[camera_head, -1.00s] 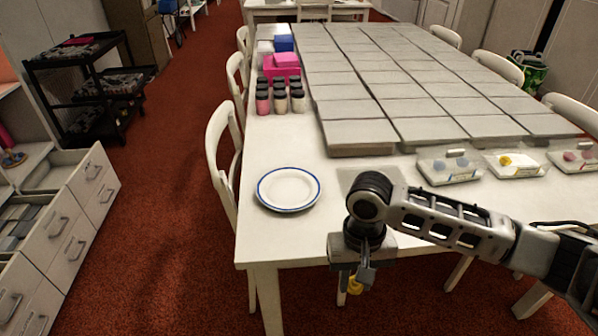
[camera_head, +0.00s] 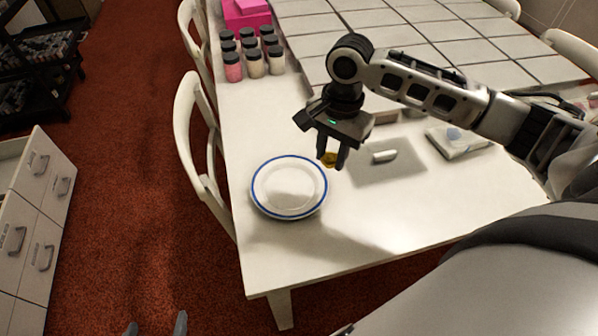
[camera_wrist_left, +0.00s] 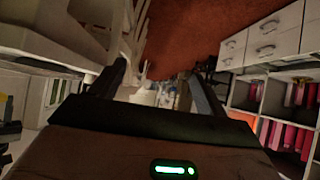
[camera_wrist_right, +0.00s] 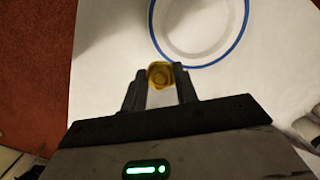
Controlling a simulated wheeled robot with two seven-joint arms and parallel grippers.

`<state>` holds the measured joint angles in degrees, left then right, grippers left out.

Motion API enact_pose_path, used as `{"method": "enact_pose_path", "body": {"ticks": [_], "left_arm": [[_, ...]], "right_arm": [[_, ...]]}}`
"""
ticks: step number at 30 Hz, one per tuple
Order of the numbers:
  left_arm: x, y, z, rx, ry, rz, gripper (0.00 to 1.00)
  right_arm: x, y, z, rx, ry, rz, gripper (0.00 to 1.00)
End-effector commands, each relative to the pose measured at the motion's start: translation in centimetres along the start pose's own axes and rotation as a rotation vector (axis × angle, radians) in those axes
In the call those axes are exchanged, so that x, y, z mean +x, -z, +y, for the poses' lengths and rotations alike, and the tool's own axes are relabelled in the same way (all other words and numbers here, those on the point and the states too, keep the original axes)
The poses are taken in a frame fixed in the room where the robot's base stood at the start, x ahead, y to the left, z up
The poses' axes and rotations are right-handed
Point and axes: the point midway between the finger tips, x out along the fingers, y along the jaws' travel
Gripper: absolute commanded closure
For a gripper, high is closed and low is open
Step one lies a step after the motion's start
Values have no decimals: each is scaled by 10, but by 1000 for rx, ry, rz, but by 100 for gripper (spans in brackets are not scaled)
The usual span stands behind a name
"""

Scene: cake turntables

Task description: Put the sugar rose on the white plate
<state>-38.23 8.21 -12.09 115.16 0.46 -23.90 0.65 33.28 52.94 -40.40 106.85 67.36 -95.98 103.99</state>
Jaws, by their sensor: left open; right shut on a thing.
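The white plate (camera_head: 290,187) with a blue rim lies flat near the table's front left corner, empty. It also shows at the top of the right wrist view (camera_wrist_right: 200,25). My right gripper (camera_head: 331,160) is shut on the yellow sugar rose (camera_head: 328,159), holding it above the table just right of the plate's upper rim. In the right wrist view the rose (camera_wrist_right: 160,75) sits between the fingertips, just short of the plate's rim. My left gripper (camera_head: 157,328) shows only its fingertips at the bottom edge of the head view, open and empty, off the table's left side.
Several jars (camera_head: 250,52) and a pink box (camera_head: 245,12) stand at the table's far left. A clear-lidded box (camera_head: 457,141) and a small white piece (camera_head: 385,156) lie right of the plate. A white chair (camera_head: 197,150) stands against the left edge.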

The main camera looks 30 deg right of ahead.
Motion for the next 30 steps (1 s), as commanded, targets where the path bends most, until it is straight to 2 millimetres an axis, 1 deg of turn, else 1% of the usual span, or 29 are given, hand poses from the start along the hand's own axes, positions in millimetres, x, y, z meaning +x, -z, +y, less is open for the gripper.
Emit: {"method": "enact_pose_path", "body": {"ticks": [1, 3, 6, 9, 17, 21, 23, 30], "left_arm": [[0, 0, 0, 0, 0, 0, 25], [2, -2, 0, 0, 0, 0, 25], [3, -3, 0, -1, -1, 1, 25], [3, -2, 0, -1, -1, 4, 25], [5, 6, -1, 1, -1, 22, 25], [5, 9, -1, 2, -1, 29, 25], [5, 10, -1, 2, -2, 30, 25], [5, 9, 0, 3, -2, 28, 25]], "right_arm": [[5, -5, -14, -3, 3, -2, 92], [23, -6, -23, 0, -1, -2, 92], [41, -8, -37, 0, 0, -1, 92], [53, -10, -46, 0, -1, 0, 92], [68, -12, -58, -1, -1, 1, 92], [90, -8, -56, 0, -3, 2, 92], [95, -8, -56, -1, -1, 3, 92], [96, -8, -56, -2, 0, 2, 92]]}}
